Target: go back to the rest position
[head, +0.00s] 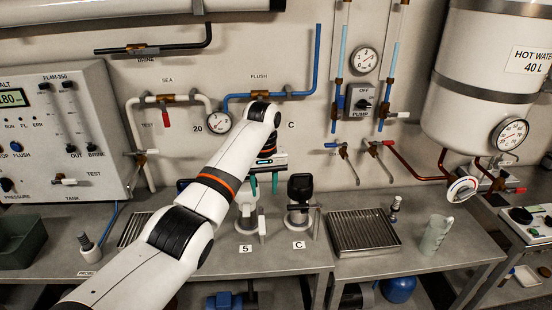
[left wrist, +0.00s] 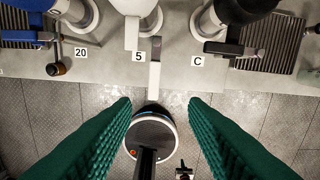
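My left arm comes in from the lower left in the head view and reaches over the bench. Its gripper (head: 264,184) points down near the "5" and "C" stations. In the left wrist view the two green ribbed fingers (left wrist: 158,103) stand wide apart with nothing held between them. The bench's front edge and the floor lie below. A white-bodied fitting (head: 246,212) stands at label "5", beside the gripper. A black-topped fitting (head: 300,196) stands at label "C", right of the gripper. My right gripper is in neither view.
The steel bench (head: 220,264) carries a drip tray (head: 362,232), a clear jug (head: 434,235), a probe (head: 88,247) and a dark green bin (head: 20,240). Pipes, valves and gauges line the wall behind. A hot water tank (head: 480,75) hangs at right. The tiled floor (left wrist: 255,125) shows in front.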

